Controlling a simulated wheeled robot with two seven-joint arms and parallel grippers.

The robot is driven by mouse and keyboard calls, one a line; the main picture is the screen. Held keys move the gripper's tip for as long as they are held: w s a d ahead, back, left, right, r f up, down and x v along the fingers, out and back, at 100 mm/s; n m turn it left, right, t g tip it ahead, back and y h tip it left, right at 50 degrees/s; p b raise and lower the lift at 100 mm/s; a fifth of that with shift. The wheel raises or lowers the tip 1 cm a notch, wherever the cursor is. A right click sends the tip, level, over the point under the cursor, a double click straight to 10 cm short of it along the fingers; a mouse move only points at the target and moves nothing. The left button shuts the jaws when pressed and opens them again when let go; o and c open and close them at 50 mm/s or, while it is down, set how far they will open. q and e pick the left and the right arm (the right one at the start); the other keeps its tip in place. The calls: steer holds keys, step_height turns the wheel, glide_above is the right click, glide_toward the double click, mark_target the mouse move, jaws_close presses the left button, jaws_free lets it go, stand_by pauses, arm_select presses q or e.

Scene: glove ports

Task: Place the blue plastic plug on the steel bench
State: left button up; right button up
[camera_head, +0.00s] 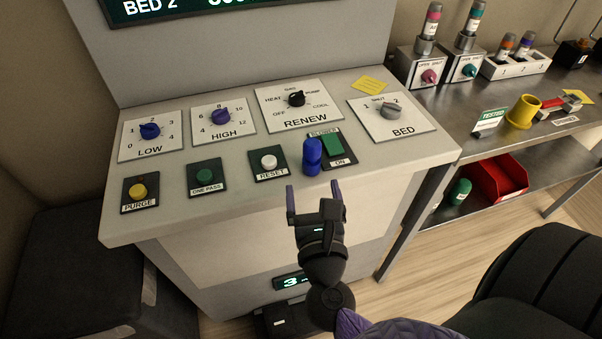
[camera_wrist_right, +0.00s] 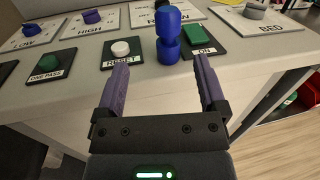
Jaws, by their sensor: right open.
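The blue plastic plug (camera_head: 312,157) stands upright near the front edge of the sloping control panel, in front of the green ON switch. It also shows in the right wrist view (camera_wrist_right: 168,36), beyond and between my fingers. My right gripper (camera_head: 313,188) is open and empty, just in front of the panel edge. Its two purple fingers (camera_wrist_right: 162,66) point toward the plug and appear short of it. The steel bench (camera_head: 452,109) stands to the right of the panel, with a lower shelf. My left gripper is not in view.
The panel carries knobs and buttons, with the white RESET button (camera_head: 268,161) left of the plug. The bench holds valve blocks (camera_head: 464,66), a yellow cup (camera_head: 522,112) and a green TESTED sign (camera_head: 489,121). A red bin (camera_head: 500,178) sits on the lower shelf. The bench's near-left top is clear.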

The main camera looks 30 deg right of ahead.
mark_target(313, 160)
steer(key=shift+m+g+h, duration=0.3)
steer(key=shift+m+g, duration=0.1)
steer(key=shift+m, duration=0.3)
steer(key=x, duration=0.3)
steer(key=p+x, duration=0.1)
steer(key=x, duration=0.6)
steer(key=shift+s+d+f, duration=0.2)
steer(key=shift+d, duration=0.1)
steer(key=shift+c, duration=1)
jaws_close()
